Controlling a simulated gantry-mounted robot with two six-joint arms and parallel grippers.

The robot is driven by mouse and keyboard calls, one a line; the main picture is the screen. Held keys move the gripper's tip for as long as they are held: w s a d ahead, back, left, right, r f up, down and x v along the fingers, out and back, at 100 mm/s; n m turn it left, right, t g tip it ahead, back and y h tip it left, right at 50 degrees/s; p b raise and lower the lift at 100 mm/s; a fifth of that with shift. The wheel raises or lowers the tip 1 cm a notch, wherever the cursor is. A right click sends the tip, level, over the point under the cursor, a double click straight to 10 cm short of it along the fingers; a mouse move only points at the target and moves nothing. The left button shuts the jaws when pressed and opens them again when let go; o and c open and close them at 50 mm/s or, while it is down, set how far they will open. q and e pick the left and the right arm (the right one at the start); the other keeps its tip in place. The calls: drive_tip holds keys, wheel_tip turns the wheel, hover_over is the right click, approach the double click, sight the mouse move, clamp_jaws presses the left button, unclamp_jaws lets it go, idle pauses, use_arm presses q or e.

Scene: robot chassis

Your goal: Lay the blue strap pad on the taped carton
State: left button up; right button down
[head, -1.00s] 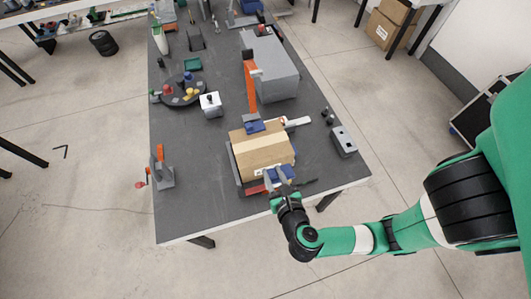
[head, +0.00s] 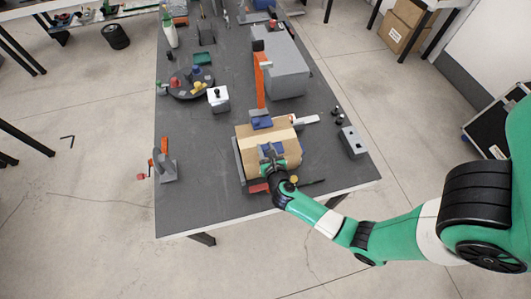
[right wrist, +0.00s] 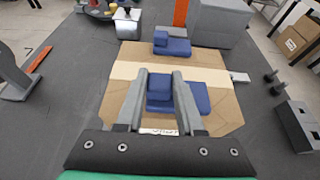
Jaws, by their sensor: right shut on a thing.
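The taped carton (head: 253,135) is a brown box with a pale tape band across its top, near the front of the dark table. It also shows in the right wrist view (right wrist: 103,103). My right gripper (head: 271,153) is over the carton's near half, its fingers reaching forward and shut on the blue strap pad (right wrist: 160,88). Blue shows between and to the right of the fingers. I cannot tell whether the held pad touches the carton. A second blue piece (right wrist: 172,46) sits at the carton's far edge. My left gripper is out of view.
An orange post (head: 260,84) and a grey box (head: 285,68) stand behind the carton. A round dark tray (head: 186,93) with small coloured parts is at the left. A grey block (head: 353,142) stands right, an orange-handled clamp (head: 164,162) left.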

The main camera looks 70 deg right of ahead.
wheel_tip(320, 180, down, 3)
drive_tip(key=shift+r+b, duration=0.1)
drive_tip(key=shift+b, duration=0.25)
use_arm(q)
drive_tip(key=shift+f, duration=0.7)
use_arm(e)
drive_tip(key=shift+r, duration=0.1)
drive_tip(key=c, duration=1)
unclamp_jaws()
drive_tip(key=o, duration=0.5)
drive_tip(key=shift+c, duration=0.2)
drive_tip(key=shift+a+r, duration=0.1)
use_arm(q)
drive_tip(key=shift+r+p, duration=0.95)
drive_tip(key=shift+p, duration=0.05)
use_arm(e)
drive_tip(key=v, duration=1.2)
